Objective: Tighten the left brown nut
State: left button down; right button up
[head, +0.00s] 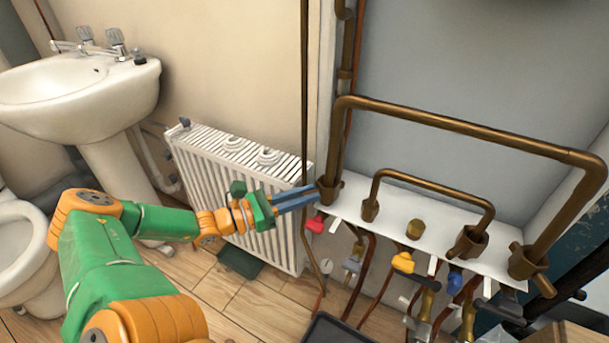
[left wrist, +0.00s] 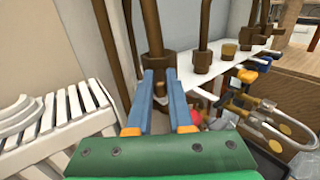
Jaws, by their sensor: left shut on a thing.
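The left brown nut (head: 328,190) sits at the foot of the large brown pipe (head: 450,124), at the left end of the white shelf (head: 391,222). My left gripper (head: 309,194) reaches it from the left with its blue fingers. In the left wrist view the nut (left wrist: 157,64) lies between the fingertips of my left gripper (left wrist: 159,78), which is shut on it. The fingers hide part of the nut's lower side. My right gripper is not in view.
A white radiator (head: 225,180) stands just behind and below my left arm. A smaller brown pipe (head: 435,188), a red valve handle (head: 315,223) and a yellow one (head: 403,262) are close by. A sink (head: 70,95) is at the upper left.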

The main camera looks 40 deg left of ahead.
pick_arm(q)
jog(key=c, duration=0.8)
grip_release()
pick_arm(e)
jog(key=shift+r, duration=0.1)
pick_arm(q)
jog(key=p+v, duration=0.4)
jog(key=v, duration=0.3)
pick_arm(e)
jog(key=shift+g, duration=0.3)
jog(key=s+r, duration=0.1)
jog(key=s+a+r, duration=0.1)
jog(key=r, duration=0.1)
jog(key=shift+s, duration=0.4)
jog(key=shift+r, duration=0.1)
